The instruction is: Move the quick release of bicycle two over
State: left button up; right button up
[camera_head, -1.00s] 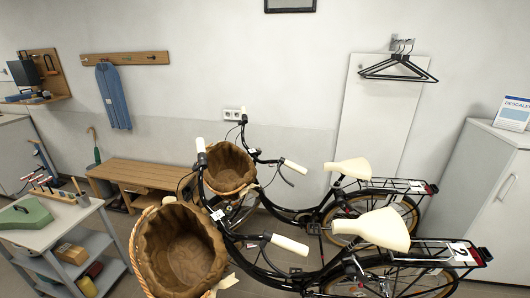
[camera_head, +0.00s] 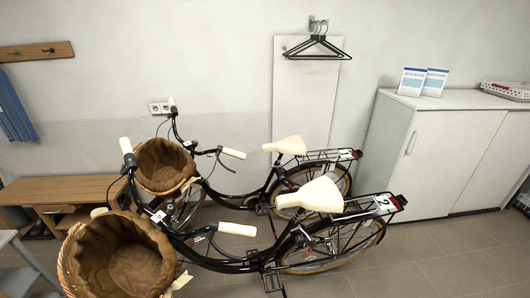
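Bicycle two (camera_head: 312,196) stands nearest me, black with a cream saddle and grips. A white plate (camera_head: 384,203) with a 2 is on its rear rack. A wicker basket (camera_head: 118,262) with brown lining is at its front, cut by the bottom edge. Its quick release cannot be made out; the area below the saddle is small and dark. A second, similar bicycle (camera_head: 286,145) stands just behind it. Neither of my grippers is in view.
A grey cabinet (camera_head: 425,165) with leaflet stands (camera_head: 411,81) on top stands at the back right. A wooden bench (camera_head: 75,187) is at the left, and part of a grey cart (camera_head: 22,275) at the lower left. Floor (camera_head: 445,262) at the lower right is clear.

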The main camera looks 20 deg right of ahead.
aim_at(299, 227)
jog(key=i+l+u, duration=0.1)
jog(key=l+u, duration=0.15)
jog(key=l, duration=0.65)
jog(key=l+u, duration=0.25)
jog(key=l, duration=0.65)
jog(key=l+u, duration=0.3)
jog(key=l, duration=0.6)
jog(key=k+l+u, duration=0.1)
jog(key=l+u, duration=0.15)
jog(key=l, duration=0.65)
